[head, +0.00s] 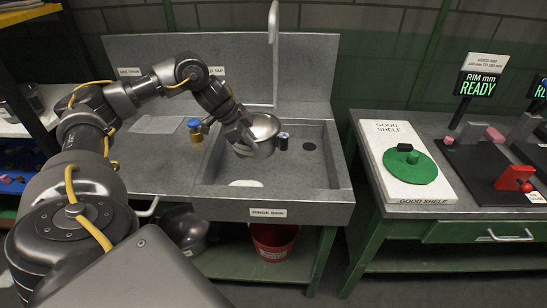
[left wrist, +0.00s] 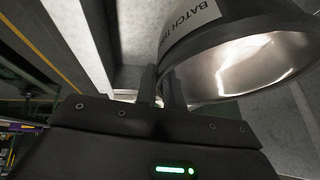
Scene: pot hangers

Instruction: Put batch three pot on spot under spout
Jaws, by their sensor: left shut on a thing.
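My left gripper (head: 242,138) is shut on a shiny metal pot (head: 263,132). It holds the pot over the rinse sink (head: 330,160). In the left wrist view the pot (left wrist: 255,60) is at the upper right, with a white label that reads "BATCH TH" before it is cut off. The gripper's two dark fingers (left wrist: 160,88) are at the pot's rim. A tall grey spout (head: 273,25) stands behind the sink. A pale round spot (head: 246,183) shows on the sink floor, below and in front of the pot. My right gripper is out of view.
The sink has raised walls and a dark drain hole (head: 309,146). A yellow jar with a blue lid (head: 195,130) stands on the left counter. A white "GOOD SHELF" board (head: 395,140) with a green disc is on the right bench. A red bucket (head: 273,242) is below.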

